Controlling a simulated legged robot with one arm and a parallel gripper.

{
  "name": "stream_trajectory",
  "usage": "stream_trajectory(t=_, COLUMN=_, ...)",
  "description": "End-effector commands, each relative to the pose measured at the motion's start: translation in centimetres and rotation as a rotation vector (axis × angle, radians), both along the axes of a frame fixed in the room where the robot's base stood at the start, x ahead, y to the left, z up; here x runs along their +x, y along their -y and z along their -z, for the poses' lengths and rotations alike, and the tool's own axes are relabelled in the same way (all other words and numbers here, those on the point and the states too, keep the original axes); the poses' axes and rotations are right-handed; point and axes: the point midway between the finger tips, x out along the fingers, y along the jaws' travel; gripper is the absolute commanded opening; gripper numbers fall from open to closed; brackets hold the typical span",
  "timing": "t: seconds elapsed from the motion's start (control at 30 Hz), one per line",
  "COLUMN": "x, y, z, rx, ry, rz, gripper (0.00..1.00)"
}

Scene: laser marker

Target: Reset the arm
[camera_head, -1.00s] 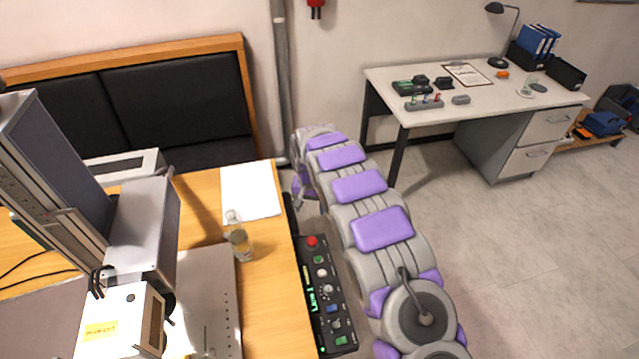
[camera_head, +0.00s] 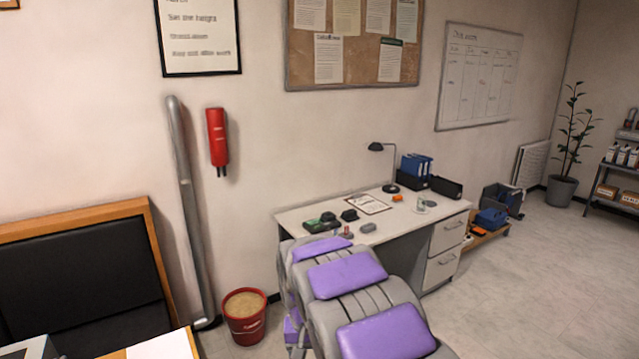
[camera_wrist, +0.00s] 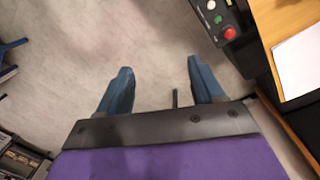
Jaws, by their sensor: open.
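My gripper (camera_wrist: 156,92) shows in the wrist view with its two blue fingers spread apart. Nothing is between them, and bare grey floor lies beyond. In the head view my grey arm with purple pads rises from the bottom middle, and the gripper itself does not show there. In the wrist view a black control panel (camera_wrist: 213,20) with a red button (camera_wrist: 230,34) is at the top right, apart from the fingers.
A wooden table (camera_wrist: 284,14) with white paper (camera_wrist: 301,62) is at the wrist view's right. In the head view, a desk (camera_head: 400,228) stands beyond my arm, a red bucket (camera_head: 246,325) by the wall, and a black-padded bench (camera_head: 80,270) at left.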

Motion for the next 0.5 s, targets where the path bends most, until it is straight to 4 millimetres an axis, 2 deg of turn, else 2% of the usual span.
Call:
stream_trajectory(t=0.03, x=-1.1, y=1.4, z=-1.3, rx=0.001, ry=0.002, rz=0.01, gripper=0.67)
stream_trajectory(t=0.23, x=-6.3, y=6.0, z=-4.4, rx=0.002, ry=-0.021, rz=0.036, gripper=0.67)
stream_trajectory(t=0.5, x=-14.5, y=10.9, z=-7.0, rx=0.016, ry=-0.052, rz=0.059, gripper=0.67)
